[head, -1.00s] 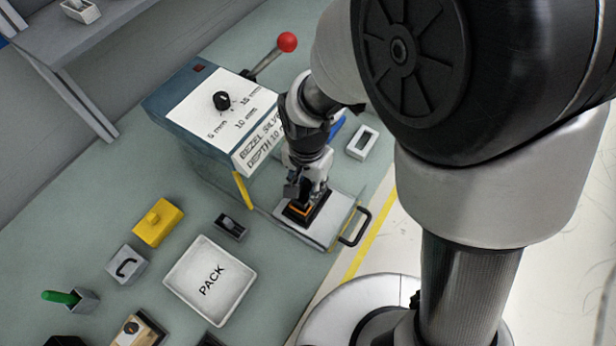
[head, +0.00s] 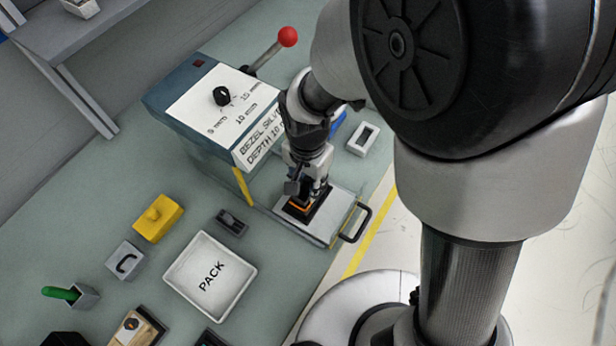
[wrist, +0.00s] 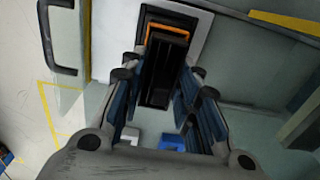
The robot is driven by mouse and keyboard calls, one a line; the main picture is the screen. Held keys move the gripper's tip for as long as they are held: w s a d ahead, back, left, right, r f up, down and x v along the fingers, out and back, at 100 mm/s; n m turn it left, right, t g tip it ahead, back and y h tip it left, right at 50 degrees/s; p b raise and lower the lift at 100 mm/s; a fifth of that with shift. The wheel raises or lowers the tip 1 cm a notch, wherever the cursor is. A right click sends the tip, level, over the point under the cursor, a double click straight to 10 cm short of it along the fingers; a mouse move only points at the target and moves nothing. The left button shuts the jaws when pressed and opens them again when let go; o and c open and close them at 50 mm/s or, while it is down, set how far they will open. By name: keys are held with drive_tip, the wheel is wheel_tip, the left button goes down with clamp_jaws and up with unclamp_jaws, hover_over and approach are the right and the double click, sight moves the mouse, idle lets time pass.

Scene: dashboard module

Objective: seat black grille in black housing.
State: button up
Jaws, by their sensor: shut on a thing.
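My gripper (head: 304,196) points down over the metal plate (head: 343,209) at the front of the blue machine. In the wrist view its fingers (wrist: 162,78) are shut on the black grille (wrist: 160,72), a dark slotted piece. The black housing (wrist: 190,19) shows as a dark rim at the grille's end, on the plate. An orange bar (wrist: 167,31) lies across that end, and it shows as a thin strip in the head view (head: 299,206). The grille lines up with the housing; how deep it sits is hard to tell. The fingers hide part of the housing's sides.
The blue machine (head: 160,103) with a red-knobbed lever (head: 287,37) stands behind the gripper. A black handle (head: 357,224) juts from the plate's right edge. A PACK tray (head: 248,281), yellow block (head: 158,219) and small grey switch (head: 231,222) lie left of and below the plate.

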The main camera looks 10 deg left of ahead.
sight(308, 179)
drive_tip(key=shift+f+b, duration=0.4)
drive_tip(key=shift+f, duration=0.2)
drive_tip(key=o, duration=1.1)
drive_tip(key=shift+o, duration=0.2)
wheel_tip(308, 179, up, 12)
drive_tip(key=shift+d+r, duration=0.1)
